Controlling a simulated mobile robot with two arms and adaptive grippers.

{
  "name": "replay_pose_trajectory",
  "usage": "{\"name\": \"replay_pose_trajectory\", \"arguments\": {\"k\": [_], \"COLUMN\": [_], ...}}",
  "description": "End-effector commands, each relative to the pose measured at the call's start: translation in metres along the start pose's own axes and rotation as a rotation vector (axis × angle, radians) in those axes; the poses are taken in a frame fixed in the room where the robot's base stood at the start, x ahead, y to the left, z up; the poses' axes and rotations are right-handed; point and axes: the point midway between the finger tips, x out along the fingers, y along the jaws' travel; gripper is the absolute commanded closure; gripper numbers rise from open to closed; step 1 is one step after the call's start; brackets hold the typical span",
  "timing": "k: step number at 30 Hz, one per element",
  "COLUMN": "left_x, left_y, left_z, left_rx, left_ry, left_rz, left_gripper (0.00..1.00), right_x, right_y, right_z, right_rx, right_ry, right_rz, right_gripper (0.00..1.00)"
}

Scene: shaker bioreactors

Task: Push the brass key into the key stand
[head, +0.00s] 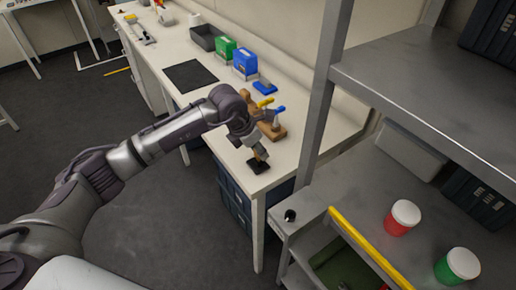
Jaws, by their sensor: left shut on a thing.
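My left gripper (259,150) is over the near end of the white bench, pointing down. It is shut on a small brass-coloured thing, which looks like the brass key (262,155) and is mostly hidden by the fingers. Directly below is a small black block (258,167) on the bench top, which looks like the key stand. The key's lower end is at or just above the block; I cannot tell whether it is inside it. My right gripper is not in view.
A wooden rack (279,132) with yellow and blue handles stands close behind the gripper. A blue tray (264,88), blue bin (245,62), green bin (226,48) and black mat (190,76) lie farther back. A grey metal shelf (420,90) rises at right.

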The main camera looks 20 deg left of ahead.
Motion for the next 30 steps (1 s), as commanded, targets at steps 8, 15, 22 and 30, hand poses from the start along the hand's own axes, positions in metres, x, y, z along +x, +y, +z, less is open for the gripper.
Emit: {"name": "replay_pose_trajectory", "arguments": {"k": [8,15,22,30], "left_x": [0.0037,0.0051,0.0049,0.0067], "left_y": [0.0001,0.0001,0.0001,0.0001], "left_z": [-0.0015,-0.0021,-0.0020,-0.0028], "left_rx": [0.000,0.000,0.000,0.000], "left_ry": [0.000,0.000,0.000,0.000], "left_rz": [0.000,0.000,0.000,0.000], "left_gripper": [0.96,0.96,0.96,0.96], "right_x": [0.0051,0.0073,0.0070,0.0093], "right_y": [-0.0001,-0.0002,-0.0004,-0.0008], "right_z": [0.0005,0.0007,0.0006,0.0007], "right_rx": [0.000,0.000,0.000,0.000], "right_ry": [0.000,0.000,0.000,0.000], "right_rz": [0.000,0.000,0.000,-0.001], "right_gripper": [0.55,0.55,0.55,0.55]}}
